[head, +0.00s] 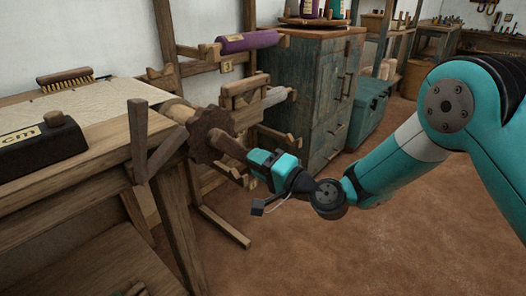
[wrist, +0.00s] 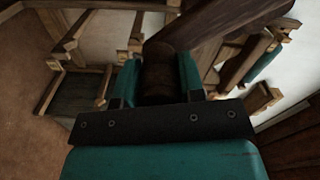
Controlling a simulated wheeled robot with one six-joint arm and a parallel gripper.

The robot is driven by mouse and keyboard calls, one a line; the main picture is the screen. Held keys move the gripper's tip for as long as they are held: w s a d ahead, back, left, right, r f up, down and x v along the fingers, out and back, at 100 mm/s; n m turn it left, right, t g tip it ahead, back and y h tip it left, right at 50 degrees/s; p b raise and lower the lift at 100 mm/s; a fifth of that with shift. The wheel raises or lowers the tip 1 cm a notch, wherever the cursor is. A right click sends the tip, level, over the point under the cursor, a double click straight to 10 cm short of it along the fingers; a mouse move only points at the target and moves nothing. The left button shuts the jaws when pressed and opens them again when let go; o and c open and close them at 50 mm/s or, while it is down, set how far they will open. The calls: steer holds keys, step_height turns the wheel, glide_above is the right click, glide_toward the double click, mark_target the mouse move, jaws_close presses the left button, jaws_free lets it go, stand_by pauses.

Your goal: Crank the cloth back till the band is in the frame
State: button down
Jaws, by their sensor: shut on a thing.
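Pale cloth (head: 95,98) lies flat over the loom's wooden front at the left of the head view. A dark toothed wheel (head: 208,136) sits on the end of the round cloth beam (head: 176,112). A wooden crank arm (head: 228,146) runs from the wheel toward my gripper (head: 256,161). In the wrist view, my gripper (wrist: 156,82) is shut around the brown crank handle (wrist: 157,76), with one teal jaw on each side. The crank arm (wrist: 190,27) rises to the upper right there. I cannot make out a band in the cloth.
A black block marked "cm" (head: 40,146) and a brush (head: 66,79) lie on the loom. Wooden posts (head: 140,140) stand beside the wheel. A grey-green cabinet (head: 310,100) and a teal chest (head: 365,112) stand behind. The brown floor (head: 330,250) in front is clear.

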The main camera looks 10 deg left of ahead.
steer(key=shift+s+a+f+m+p, duration=0.3)
steer(key=shift+s+f+m, duration=0.5)
steer(key=shift+m, duration=0.5)
steer(key=c, duration=0.8)
jaws_free()
steer(key=shift+o, duration=0.3)
steer(key=b+v, duration=1.4)
steer(key=v, duration=0.3)
steer(key=shift+b, duration=0.35)
